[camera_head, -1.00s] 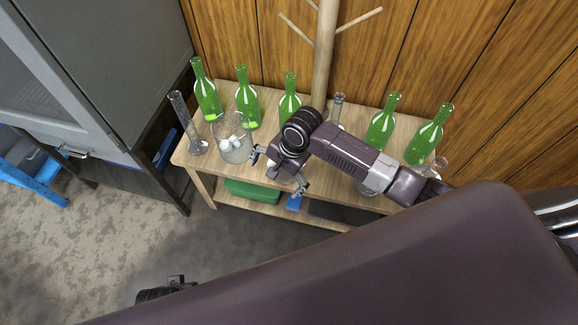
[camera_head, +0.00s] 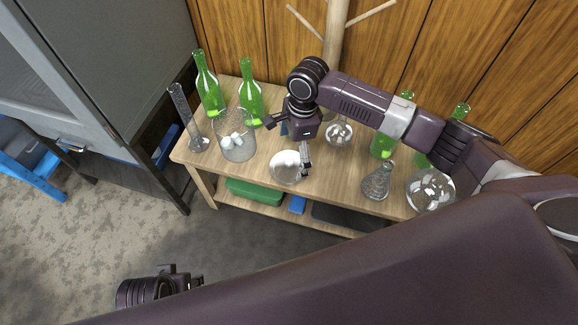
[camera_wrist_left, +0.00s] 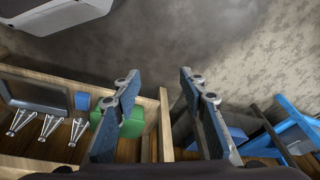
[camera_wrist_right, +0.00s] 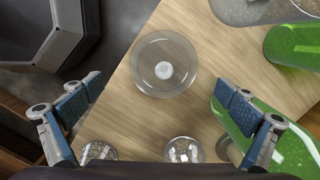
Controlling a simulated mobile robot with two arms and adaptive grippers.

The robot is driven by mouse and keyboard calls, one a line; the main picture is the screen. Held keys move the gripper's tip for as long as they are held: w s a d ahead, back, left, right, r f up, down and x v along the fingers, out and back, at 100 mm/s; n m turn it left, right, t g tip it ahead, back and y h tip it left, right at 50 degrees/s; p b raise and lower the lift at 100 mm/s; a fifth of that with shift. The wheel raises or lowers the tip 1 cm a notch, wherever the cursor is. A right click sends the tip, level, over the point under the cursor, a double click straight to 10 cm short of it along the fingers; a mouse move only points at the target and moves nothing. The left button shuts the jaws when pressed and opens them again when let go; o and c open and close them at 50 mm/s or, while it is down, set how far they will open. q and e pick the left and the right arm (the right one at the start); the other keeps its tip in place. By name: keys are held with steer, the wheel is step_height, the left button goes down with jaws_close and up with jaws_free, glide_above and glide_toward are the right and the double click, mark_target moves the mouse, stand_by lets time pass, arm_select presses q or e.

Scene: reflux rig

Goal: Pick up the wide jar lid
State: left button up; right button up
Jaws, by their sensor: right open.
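The wide jar lid (camera_wrist_right: 146,77) is a clear round glass disc with a pale knob at its middle. It lies flat on the wooden table and also shows near the front edge in the head view (camera_head: 285,174). My right gripper (camera_wrist_right: 165,112) is open and empty, its fingers wide apart. In the head view my right gripper (camera_head: 287,146) hangs over the table beside and partly in front of the lid, one finger overlapping its right side. My left gripper (camera_wrist_left: 160,95) is open and empty, away from the table top, above the floor and lower shelf.
A glass jar with white balls (camera_head: 237,150) and a tall cylinder (camera_head: 185,115) stand left of the lid. Green bottles (camera_head: 208,88) line the back. Glass flasks (camera_head: 377,182) stand to the right. A green box (camera_head: 252,191) is on the lower shelf.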

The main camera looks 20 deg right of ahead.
mark_target(289, 161)
steer(key=f, duration=0.1)
steer(key=f+b, duration=0.1)
steer(key=f, duration=0.1)
steer(key=f+b, duration=0.1)
steer(key=shift+w+a+f, duration=0.2)
steer(key=shift+w+a, duration=0.1)
steer(key=shift+a, duration=0.05)
steer(key=shift+f, duration=0.2)
arm_select(q)
steer(key=w+v, duration=0.1)
steer(key=v, duration=0.7)
steer(key=shift+a+r, duration=0.1)
